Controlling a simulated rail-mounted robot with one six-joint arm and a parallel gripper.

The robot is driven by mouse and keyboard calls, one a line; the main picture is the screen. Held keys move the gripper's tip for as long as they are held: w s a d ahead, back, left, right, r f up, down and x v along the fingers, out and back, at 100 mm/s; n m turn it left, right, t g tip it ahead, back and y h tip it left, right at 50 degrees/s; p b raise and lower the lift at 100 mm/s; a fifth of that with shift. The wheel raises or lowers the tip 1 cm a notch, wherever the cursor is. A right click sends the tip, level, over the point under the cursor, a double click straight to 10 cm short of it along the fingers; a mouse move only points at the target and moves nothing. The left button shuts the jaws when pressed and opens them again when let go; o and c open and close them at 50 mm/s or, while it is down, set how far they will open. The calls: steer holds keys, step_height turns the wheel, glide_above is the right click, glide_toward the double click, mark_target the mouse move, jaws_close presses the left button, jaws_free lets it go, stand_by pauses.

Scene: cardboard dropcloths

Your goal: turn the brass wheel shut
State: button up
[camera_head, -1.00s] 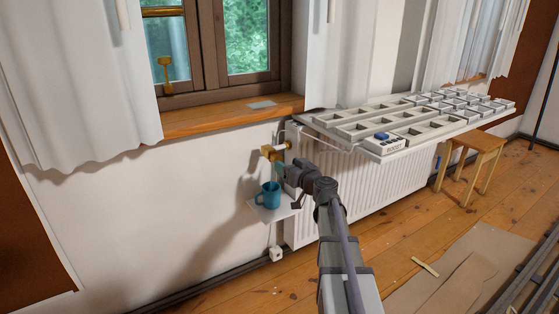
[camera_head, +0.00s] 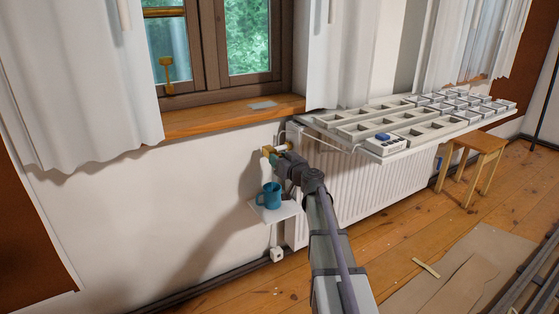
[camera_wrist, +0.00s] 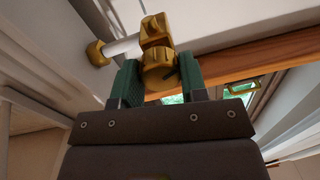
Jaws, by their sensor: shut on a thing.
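The brass wheel (camera_wrist: 159,70) sits on a brass valve body (camera_wrist: 154,27) in the wrist view. My gripper (camera_wrist: 160,82) has its two green fingers on either side of the wheel, shut on it. In the head view my gripper (camera_head: 273,154) is at the brass valve beside the radiator's upper left corner. The wheel itself is mostly hidden there by the gripper. A dark mark shows on the wheel's face in the wrist view.
A teal mug (camera_head: 270,195) stands on a small white shelf (camera_head: 285,211) just below my gripper. The white radiator (camera_head: 345,200) is to the right, under a board of trays (camera_head: 345,124). A wooden windowsill (camera_head: 225,118) is above. A stool (camera_head: 478,146) stands at the right.

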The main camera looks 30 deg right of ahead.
steer(key=shift+c, duration=0.8)
steer(key=m, duration=0.5)
steer(key=shift+b, duration=0.3)
steer(key=m, duration=0.7)
steer(key=shift+f+t, duration=0.15)
steer(key=shift+t, duration=0.15)
steer(key=m+h, duration=0.1)
steer(key=m, duration=0.4)
steer(key=shift+m+b, duration=0.35)
steer(key=shift+m, duration=0.05)
steer(key=m, duration=0.6)
steer(key=shift+h, duration=0.3)
steer(key=shift+m, duration=0.3)
